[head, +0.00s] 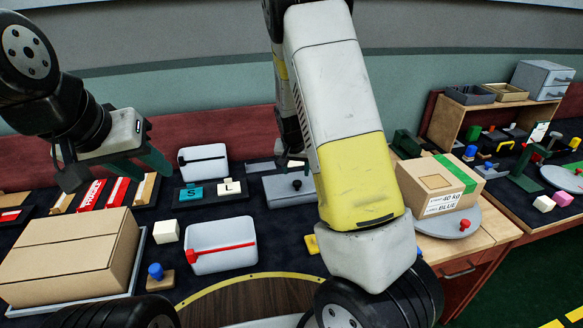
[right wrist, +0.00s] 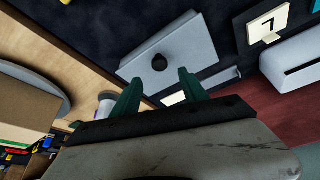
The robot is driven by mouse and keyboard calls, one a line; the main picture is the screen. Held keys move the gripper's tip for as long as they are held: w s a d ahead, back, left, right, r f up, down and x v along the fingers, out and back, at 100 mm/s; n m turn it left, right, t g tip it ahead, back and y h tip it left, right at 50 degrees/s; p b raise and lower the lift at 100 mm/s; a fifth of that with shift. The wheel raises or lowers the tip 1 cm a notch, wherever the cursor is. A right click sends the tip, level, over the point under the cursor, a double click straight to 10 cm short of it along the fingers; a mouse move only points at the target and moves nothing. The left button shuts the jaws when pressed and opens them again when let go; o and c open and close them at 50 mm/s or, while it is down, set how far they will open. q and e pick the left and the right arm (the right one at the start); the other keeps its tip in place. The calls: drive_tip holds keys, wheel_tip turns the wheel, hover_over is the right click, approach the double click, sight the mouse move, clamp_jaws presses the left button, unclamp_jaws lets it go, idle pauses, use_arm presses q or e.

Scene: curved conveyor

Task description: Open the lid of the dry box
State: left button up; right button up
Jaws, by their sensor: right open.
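The dry box, a grey box with a flat lid (head: 272,190) and a round black knob, stands on the dark table behind my right arm, which hides part of it. The lid lies flat, and in the right wrist view the lid (right wrist: 185,50) and its knob (right wrist: 160,62) are just beyond my right gripper (right wrist: 160,88). That gripper is open, its green fingers apart and empty, not around the knob. In the head view it is mostly hidden by my forearm. My left gripper (head: 115,172) is open and empty above the left part of the table.
A cardboard box (head: 70,255) sits on a tray at the left. White boxes (head: 203,160) and letter blocks (head: 228,187) stand left of the dry box. Another carton (head: 438,185) is on a round grey turntable (head: 455,228) at the right.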

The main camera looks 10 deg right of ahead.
sight(297, 183)
drive_tip(key=x, duration=0.7)
drive_tip(key=shift+w+f, duration=0.1)
drive_tip(key=shift+f, duration=0.3)
clamp_jaws()
idle(1.0)
